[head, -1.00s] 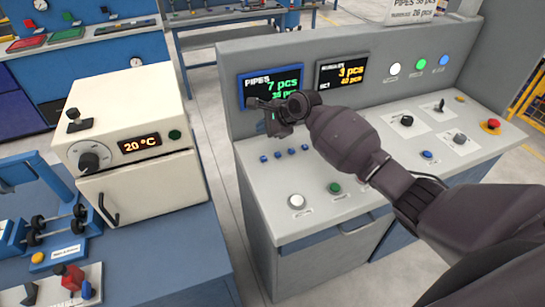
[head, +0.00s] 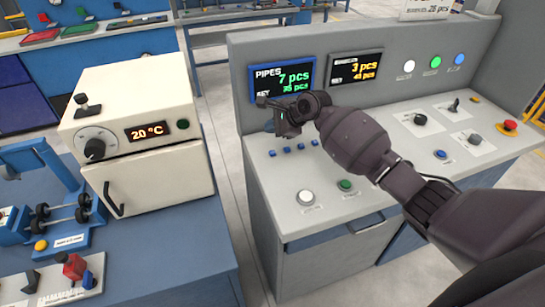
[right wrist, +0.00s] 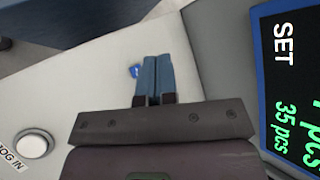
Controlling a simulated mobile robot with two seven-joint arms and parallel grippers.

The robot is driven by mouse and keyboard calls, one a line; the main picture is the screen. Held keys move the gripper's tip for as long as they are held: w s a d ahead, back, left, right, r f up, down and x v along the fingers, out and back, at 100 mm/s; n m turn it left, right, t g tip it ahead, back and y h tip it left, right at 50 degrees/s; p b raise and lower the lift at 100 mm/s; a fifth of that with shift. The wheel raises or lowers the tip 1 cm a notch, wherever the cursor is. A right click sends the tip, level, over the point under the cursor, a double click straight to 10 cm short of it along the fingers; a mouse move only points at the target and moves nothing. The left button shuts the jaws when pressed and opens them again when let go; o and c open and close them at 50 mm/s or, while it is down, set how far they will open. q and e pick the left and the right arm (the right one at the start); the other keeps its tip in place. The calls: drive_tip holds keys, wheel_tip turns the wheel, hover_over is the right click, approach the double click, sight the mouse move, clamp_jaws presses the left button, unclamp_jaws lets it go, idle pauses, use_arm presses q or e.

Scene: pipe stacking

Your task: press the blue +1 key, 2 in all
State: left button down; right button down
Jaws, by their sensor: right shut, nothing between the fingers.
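A row of several small blue keys (head: 286,150) lies on the console top below the pipes display (head: 284,79), which reads 7 pcs. Their labels are too small to read, so I cannot tell which is +1. My right gripper (head: 274,126) is shut and empty, above the console between the keys and the display. In the right wrist view its blue fingers (right wrist: 157,75) are together, and one blue key (right wrist: 134,70) shows just beside their tips, partly hidden. I cannot tell whether the fingers touch it. My left gripper is not in view.
A white button (head: 306,197) and a green button (head: 345,185) sit nearer the console's front. A second display (head: 355,67) reads 3 pcs. Knobs and a red button (head: 510,125) are at the right. A cream oven (head: 130,110) stands on the left bench.

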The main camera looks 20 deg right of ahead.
drive_tip(key=b, duration=0.5)
hover_over(272, 153)
drive_tip(key=shift+s+f, duration=0.1)
drive_tip(key=shift+f, duration=3.05)
drive_tip(key=shift+f+p, duration=0.15)
drive_tip(key=shift+p, duration=0.15)
drive_tip(key=shift+f, duration=0.2)
